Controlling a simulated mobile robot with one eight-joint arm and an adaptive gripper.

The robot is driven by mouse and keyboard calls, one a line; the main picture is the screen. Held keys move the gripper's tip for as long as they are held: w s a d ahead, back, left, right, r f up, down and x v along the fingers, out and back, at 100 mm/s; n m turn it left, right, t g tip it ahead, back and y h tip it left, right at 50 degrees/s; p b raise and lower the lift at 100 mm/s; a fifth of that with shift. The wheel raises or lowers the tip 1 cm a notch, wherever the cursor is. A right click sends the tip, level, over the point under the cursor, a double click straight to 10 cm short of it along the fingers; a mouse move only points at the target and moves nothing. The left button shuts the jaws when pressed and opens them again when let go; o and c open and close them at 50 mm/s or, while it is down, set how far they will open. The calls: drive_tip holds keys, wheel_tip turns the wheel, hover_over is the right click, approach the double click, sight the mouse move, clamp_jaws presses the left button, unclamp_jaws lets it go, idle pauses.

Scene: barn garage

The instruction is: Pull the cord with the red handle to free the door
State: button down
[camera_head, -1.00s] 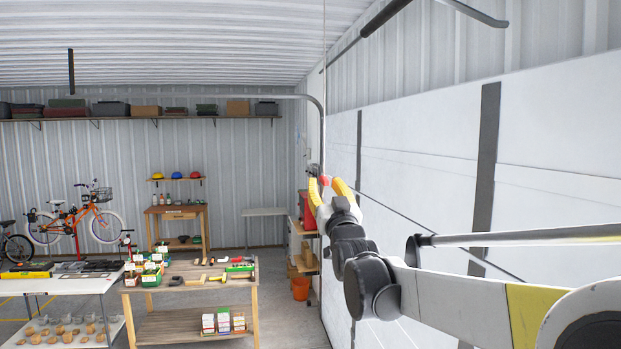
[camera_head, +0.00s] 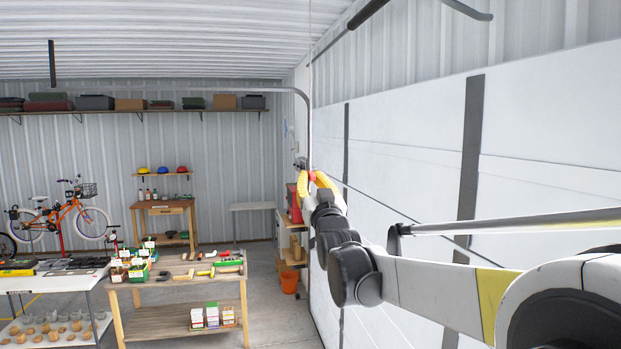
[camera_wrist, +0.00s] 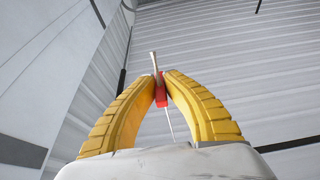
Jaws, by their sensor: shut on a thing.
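The red handle (camera_wrist: 161,90) is between the two yellow fingers of my gripper (camera_wrist: 160,80) in the wrist view, and both fingertips press on its sides. The thin cord (camera_wrist: 154,60) runs up from the handle toward the ceiling. In the head view my gripper (camera_head: 313,178) is right of centre, shut on the red handle (camera_head: 312,175), of which only a small part shows. The pale cord (camera_head: 310,60) rises above it to the top of the picture. The white sectional door (camera_head: 410,150) stands to the right and looks closed.
A wooden workbench (camera_head: 175,267) with tools and boxes stands at lower left. A white table (camera_head: 55,282) is left of it. An orange bucket (camera_head: 289,282) stands on the floor by shelving. A metal door rail (camera_head: 306,115) bends down near the cord. The mid-floor is clear.

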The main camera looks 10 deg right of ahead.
wheel_tip(320, 180, down, 3)
drive_tip(key=shift+r+b, duration=0.15)
drive_tip(key=shift+b, duration=0.5)
drive_tip(key=c, duration=1.5)
unclamp_jaws()
drive_tip(key=shift+c, duration=0.2)
drive_tip(key=shift+o, duration=0.4)
drive_tip(key=shift+w, duration=0.15)
drive_tip(key=v, duration=1.2)
